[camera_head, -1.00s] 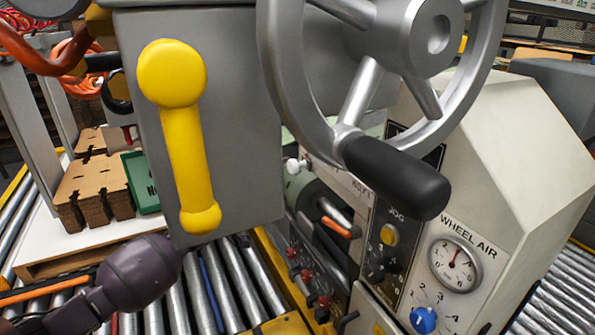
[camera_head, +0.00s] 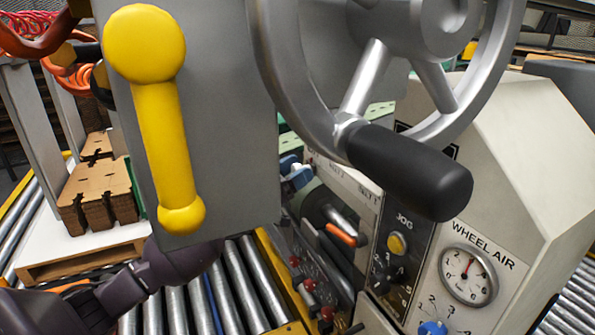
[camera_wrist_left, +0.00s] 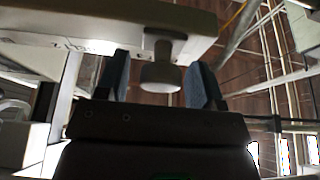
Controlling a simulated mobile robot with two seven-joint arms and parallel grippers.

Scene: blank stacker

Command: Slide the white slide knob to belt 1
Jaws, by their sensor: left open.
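The white slide knob (camera_wrist_left: 161,76) hangs from a pale panel edge in the left wrist view, as a rounded cap on a short stem. My left gripper (camera_wrist_left: 160,84) is open, with one blue finger on each side of the knob and visible gaps between. In the head view the blue fingertips of my left gripper (camera_head: 295,173) show beside the cream machine panel (camera_head: 345,184), at the far end of a small lettered strip. The grey box hides much of that arm. The knob is hard to make out there. My right gripper is not in view.
A grey box with a yellow lever (camera_head: 165,130) stands in front on the left. A large handwheel with a black handle (camera_head: 405,172) overhangs the panel. A dial gauge (camera_head: 468,275) and a JOG button (camera_head: 397,243) sit nearer. Rollers (camera_head: 240,285) run below.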

